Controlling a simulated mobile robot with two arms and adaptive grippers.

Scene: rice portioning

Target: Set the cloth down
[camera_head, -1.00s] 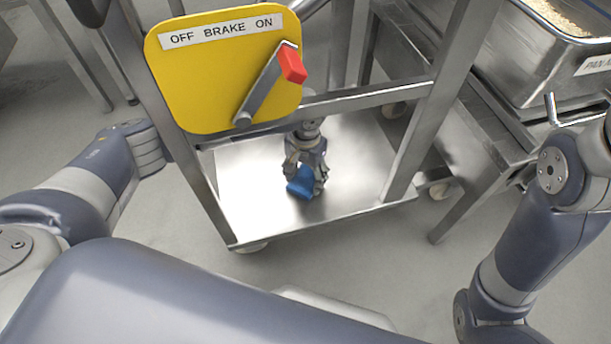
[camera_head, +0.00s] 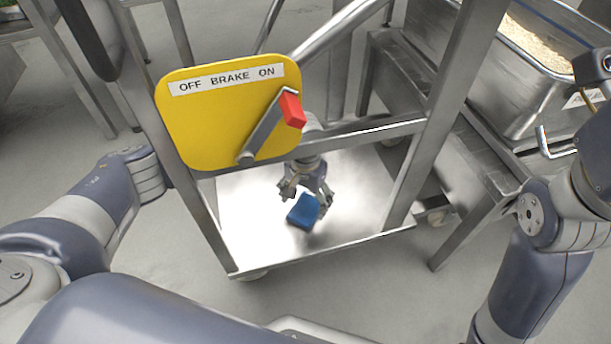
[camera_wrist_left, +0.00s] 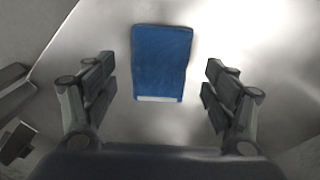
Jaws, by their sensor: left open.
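The blue cloth (camera_head: 304,211) lies on the steel lower shelf (camera_head: 245,235) of the cart, as a folded rectangular pad. It also shows in the left wrist view (camera_wrist_left: 161,62), with a pale strip along its near edge. My left gripper (camera_head: 306,192) is open just above and behind the cloth. In the left wrist view its fingers (camera_wrist_left: 160,88) stand wide on either side of the cloth, with a gap on both sides. My right arm shows at the right of the head view, but its fingers cannot be made out.
A yellow brake plate (camera_head: 215,135) with a red-tipped lever (camera_head: 291,110) hangs on the cart frame above the shelf. Cart posts and a crossbar surround my left arm. A steel pan of rice (camera_head: 535,75) stands at the upper right. Bare shelf surrounds the cloth.

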